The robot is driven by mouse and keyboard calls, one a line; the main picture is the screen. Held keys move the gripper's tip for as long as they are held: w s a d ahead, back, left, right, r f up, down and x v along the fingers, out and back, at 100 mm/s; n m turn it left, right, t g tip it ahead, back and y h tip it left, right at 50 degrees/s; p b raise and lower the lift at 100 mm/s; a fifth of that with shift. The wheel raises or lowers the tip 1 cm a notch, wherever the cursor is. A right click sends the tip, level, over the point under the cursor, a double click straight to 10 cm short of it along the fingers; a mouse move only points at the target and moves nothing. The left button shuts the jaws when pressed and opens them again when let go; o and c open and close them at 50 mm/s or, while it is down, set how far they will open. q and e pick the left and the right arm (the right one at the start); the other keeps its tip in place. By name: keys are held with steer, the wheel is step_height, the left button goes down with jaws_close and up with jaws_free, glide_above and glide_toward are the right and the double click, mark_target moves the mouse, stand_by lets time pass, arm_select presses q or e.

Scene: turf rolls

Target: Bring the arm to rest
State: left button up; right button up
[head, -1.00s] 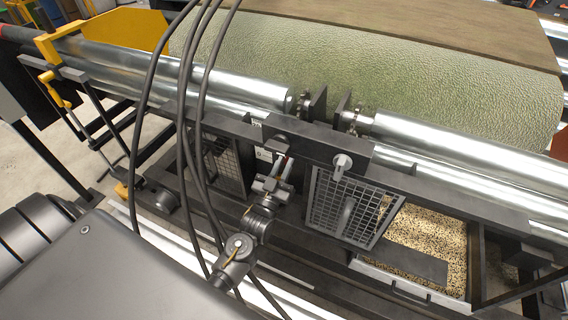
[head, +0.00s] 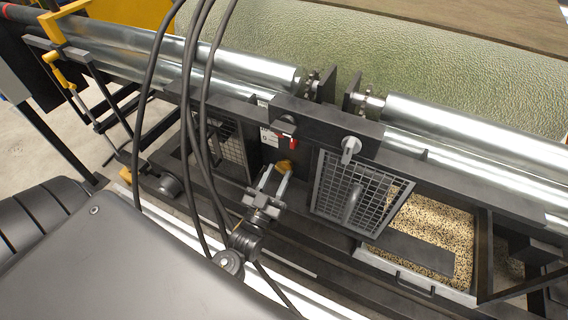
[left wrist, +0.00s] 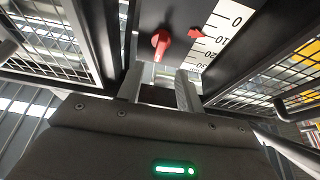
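My left gripper (head: 277,172) is in front of the machine's dark frame, between two mesh guards. In the left wrist view its two fingers (left wrist: 159,82) stand apart with nothing held between them. Beyond them is a red knob (left wrist: 160,42) on a dark panel. To its right is a white scale plate (left wrist: 222,30) with numbers and a red pointer (left wrist: 197,34). The fingers look apart from the knob, though the gap is hard to judge. A small orange piece (head: 286,168) shows near the fingertips in the head view. My right gripper is out of view.
A mesh guard (head: 352,196) stands just right of my gripper; another (head: 232,145) is to the left. Steel rollers (head: 470,135) and a large green roll (head: 400,70) lie behind. A tray of granules (head: 432,279) is at right. Black cables (head: 188,110) cross the view.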

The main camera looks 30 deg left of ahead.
arm_select(q)
steer(key=shift+v, duration=0.9)
steer(key=s+d+f+m+g+h, duration=0.1)
steer(key=s+f+g, duration=0.25)
steer(key=f, duration=0.75)
steer(key=s+d+f+g+h, duration=0.15)
steer(key=f+g, duration=0.25)
steer(key=f, duration=0.7)
steer(key=s+d+f+m+g, duration=0.1)
steer(key=s+f+g, duration=0.3)
steer(key=f, duration=0.7)
steer(key=s+a+f+g, duration=0.2)
steer(key=s+f, duration=0.4)
steer(key=s, duration=0.3)
steer(key=s+a+f+m+g, duration=0.1)
steer(key=s+f+g, duration=0.3)
steer(key=s, duration=0.5)
steer(key=s+a+f+g, duration=0.2)
steer(key=s+f+g, duration=0.2)
steer(key=s+f, duration=0.4)
steer(key=shift+s+a+f+y, duration=0.25)
steer(key=shift+s+a+y, duration=0.15)
steer(key=shift+s, duration=0.45)
